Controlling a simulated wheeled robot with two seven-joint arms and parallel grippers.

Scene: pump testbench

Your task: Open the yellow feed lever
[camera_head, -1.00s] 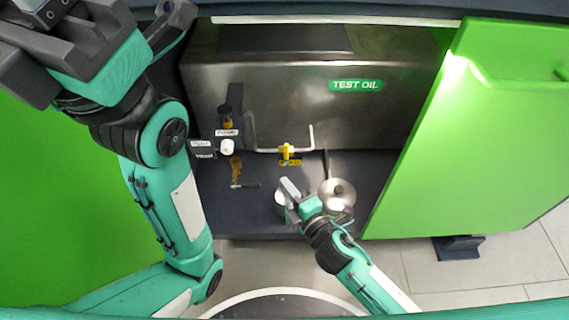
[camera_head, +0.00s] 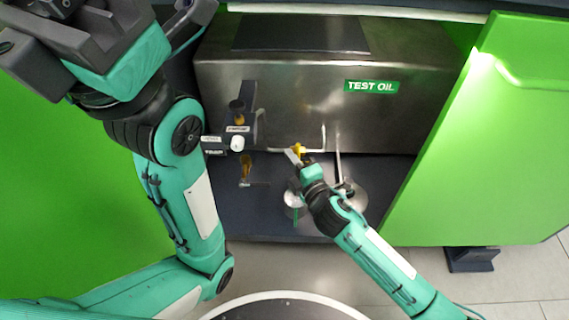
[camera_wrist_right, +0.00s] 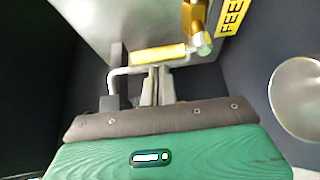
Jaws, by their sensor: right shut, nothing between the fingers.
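The yellow feed lever (camera_head: 299,149) sits on a pipe at the front of the steel tank. In the right wrist view its yellow handle (camera_wrist_right: 158,54) lies roughly level across the picture, joined at the right to a brass valve body (camera_wrist_right: 194,20) beside the yellow FEED label (camera_wrist_right: 232,14). My right gripper (camera_head: 295,156) is at the lever. In the wrist view its shut, empty fingers (camera_wrist_right: 158,72) point at the handle from just below; whether they touch it I cannot tell. My left gripper (camera_head: 40,45) is only partly in view at the top left, its fingers unclear.
The steel tank with a TEST OIL sign (camera_head: 371,86) stands behind. Another brass valve (camera_head: 246,170) with a dark handle is to the left. Round metal vessels (camera_head: 294,203) stand near my right wrist. Green panels (camera_head: 470,150) flank the bay.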

